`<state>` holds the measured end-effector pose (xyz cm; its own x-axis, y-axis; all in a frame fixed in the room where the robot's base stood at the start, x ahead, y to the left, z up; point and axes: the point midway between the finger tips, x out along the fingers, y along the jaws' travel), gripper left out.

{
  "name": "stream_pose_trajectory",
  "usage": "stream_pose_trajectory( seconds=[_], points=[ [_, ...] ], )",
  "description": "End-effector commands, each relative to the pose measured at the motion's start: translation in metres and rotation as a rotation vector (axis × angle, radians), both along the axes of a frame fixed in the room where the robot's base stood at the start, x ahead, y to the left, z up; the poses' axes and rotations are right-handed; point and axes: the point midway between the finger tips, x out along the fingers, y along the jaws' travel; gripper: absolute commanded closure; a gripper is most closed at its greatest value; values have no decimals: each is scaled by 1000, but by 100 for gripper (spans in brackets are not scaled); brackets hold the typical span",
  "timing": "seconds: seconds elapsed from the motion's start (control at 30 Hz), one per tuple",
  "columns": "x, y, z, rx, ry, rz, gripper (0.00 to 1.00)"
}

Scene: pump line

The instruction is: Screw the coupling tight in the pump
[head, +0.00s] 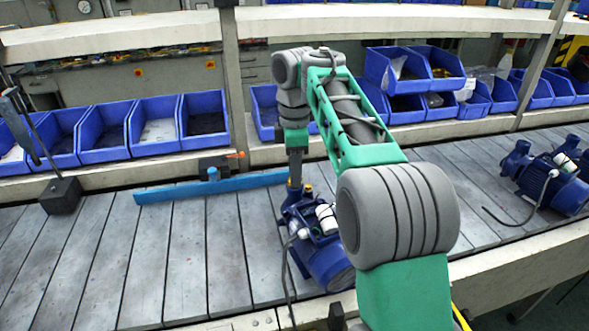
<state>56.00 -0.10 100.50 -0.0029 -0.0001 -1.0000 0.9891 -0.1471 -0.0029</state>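The blue pump (328,262) stands on the slatted line in the middle of the head view. It carries a white cylindrical part and cable fittings on top. My arm partly covers its right side. My gripper (295,178) points down just above the left end of the pump. A small yellow-orange piece (294,189) shows at the fingertips, by the pump's top. It is too small to tell whether this is the coupling, or whether the fingers are closed on it.
A blue bar (213,187) lies along the line behind the pump. A second blue pump (548,178) stands at the right with a loose cable. Blue bins (105,135) line the shelf behind. The slats (150,260) left of the pump are clear. A dark block (61,195) stands further left.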

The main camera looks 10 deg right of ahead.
Motion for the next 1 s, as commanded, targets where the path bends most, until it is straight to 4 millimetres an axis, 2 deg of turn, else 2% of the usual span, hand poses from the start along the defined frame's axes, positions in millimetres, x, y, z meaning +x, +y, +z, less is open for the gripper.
stream_pose_trajectory(
  seconds=[0.2,0.4,0.6,0.8,1.0],
  points=[
    [0,0,1,0,-2,14,62],
    [0,-1,2,0,-3,302,62],
    [0,0,2,0,-3,311,62],
    [0,0,2,1,-3,602,62],
    [0,0,2,1,-3,608,62]
  ],
)
